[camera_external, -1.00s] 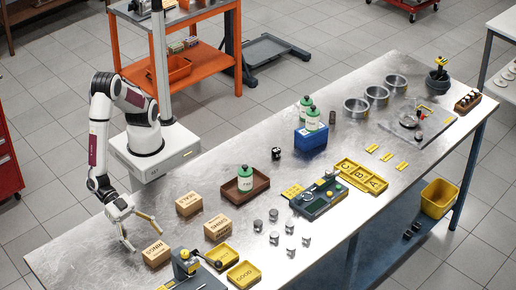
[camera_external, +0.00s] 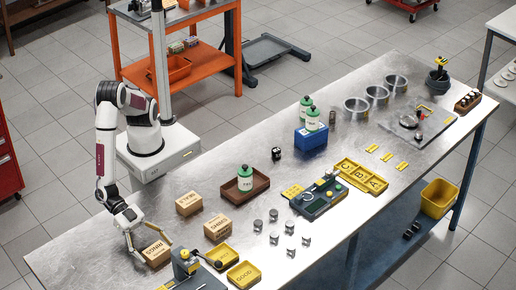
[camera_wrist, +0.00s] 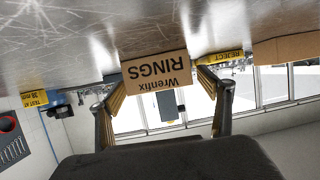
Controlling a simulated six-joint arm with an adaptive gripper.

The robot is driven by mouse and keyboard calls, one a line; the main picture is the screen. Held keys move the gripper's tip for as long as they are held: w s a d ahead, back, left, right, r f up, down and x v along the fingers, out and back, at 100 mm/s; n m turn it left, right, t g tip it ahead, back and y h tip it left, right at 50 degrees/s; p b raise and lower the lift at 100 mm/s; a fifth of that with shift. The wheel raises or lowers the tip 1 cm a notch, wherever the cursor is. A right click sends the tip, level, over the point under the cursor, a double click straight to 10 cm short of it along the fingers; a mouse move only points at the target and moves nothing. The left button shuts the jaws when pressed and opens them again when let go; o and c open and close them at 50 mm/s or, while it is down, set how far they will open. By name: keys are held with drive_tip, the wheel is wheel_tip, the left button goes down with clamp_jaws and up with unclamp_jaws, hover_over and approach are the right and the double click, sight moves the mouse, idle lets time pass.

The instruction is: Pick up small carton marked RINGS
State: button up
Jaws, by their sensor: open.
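The small carton marked RINGS (camera_external: 157,253) is a brown box standing on the metal bench near its front left part. In the wrist view the RINGS carton (camera_wrist: 157,70) appears upside down, with the words "Wrenfix RINGS" readable. My gripper (camera_external: 150,246) is open, with its fingers spread at the carton. In the wrist view my gripper (camera_wrist: 160,88) has one finger toward each side of the carton. I cannot tell whether the fingers touch it.
Two more brown cartons stand to the right, a rear one (camera_external: 189,203) and a nearer one (camera_external: 218,227). A grey-and-blue tool with a black knob (camera_external: 186,264) stands close in front. Yellow trays (camera_external: 243,274) lie to its right. Bare bench (camera_external: 80,255) lies left of my gripper.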

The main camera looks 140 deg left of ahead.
sight(154, 249)
drive_tip(key=c, duration=1.2)
drive_tip(key=shift+r, duration=0.2)
drive_tip(key=shift+r, duration=4.8)
